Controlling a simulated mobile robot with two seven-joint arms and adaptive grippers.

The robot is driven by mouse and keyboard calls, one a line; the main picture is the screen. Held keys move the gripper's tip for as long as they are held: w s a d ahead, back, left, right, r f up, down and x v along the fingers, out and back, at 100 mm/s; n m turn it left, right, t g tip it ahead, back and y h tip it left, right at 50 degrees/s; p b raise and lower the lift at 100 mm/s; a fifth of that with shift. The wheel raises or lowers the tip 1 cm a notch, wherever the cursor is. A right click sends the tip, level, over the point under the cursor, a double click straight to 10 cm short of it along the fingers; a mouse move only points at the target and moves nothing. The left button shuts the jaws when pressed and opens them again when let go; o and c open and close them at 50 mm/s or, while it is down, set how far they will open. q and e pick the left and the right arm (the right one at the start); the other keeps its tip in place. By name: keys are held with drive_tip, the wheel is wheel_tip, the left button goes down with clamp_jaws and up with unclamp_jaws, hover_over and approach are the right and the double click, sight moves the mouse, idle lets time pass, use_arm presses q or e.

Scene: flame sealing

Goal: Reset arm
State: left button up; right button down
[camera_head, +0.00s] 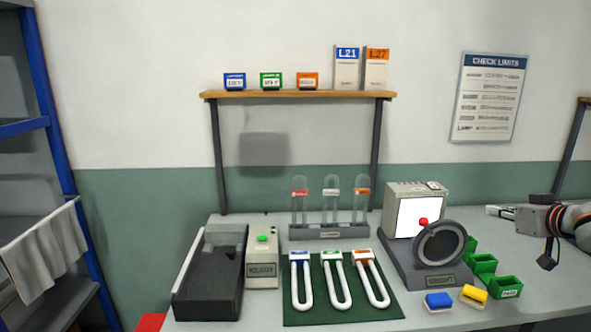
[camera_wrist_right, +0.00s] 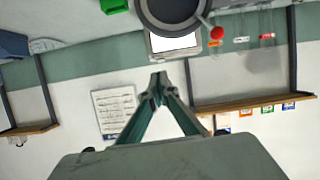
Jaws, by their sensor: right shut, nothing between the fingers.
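My right arm comes in from the right edge of the head view, above the right end of the bench. My right gripper (camera_head: 547,262) hangs there, small and dark, to the right of the green bins. In the right wrist view its fingers (camera_wrist_right: 158,82) meet at the tips, with nothing between them. That view looks towards the wall and is upside down. My left gripper is in neither view.
The bench holds a dark ring device (camera_head: 440,245), green bins (camera_head: 503,287), blue and yellow blocks (camera_head: 473,296), a tube rack (camera_head: 315,232), U-shaped tubes on a green mat (camera_head: 310,318) and a black tray machine (camera_head: 210,285). A shelf (camera_head: 300,94) is behind.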

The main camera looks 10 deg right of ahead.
drive_tip(key=s+a+f+n+g, duration=0.1)
drive_tip(key=s+a+f, duration=0.2)
drive_tip(key=f, duration=0.5)
drive_tip(key=s+a+f+n+g, duration=0.1)
drive_tip(key=s+a+f+n, duration=0.2)
drive_tip(key=f, duration=0.5)
drive_tip(key=s+a+f, duration=0.3)
drive_tip(key=a+f, duration=0.1)
drive_tip(key=f, duration=0.4)
drive_tip(key=s+a+f+n+g+h, duration=0.2)
drive_tip(key=s+a+f, duration=0.3)
drive_tip(key=s, duration=0.5)
drive_tip(key=s+a+f+n+g+h, duration=0.1)
drive_tip(key=s+a+f+n+g, duration=0.15)
drive_tip(key=s+a, duration=0.55)
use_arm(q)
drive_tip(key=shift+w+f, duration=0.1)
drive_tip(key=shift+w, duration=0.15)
use_arm(e)
drive_tip(key=a+f+m+t+y, duration=0.3)
drive_tip(key=a+f+y, duration=0.3)
drive_tip(key=a+f, duration=0.6)
wheel_tip(320, 180, down, 5)
drive_tip(key=shift+s+a+r+m, duration=0.1)
drive_tip(key=shift+s+a+m, duration=0.3)
drive_tip(key=shift+m, duration=0.15)
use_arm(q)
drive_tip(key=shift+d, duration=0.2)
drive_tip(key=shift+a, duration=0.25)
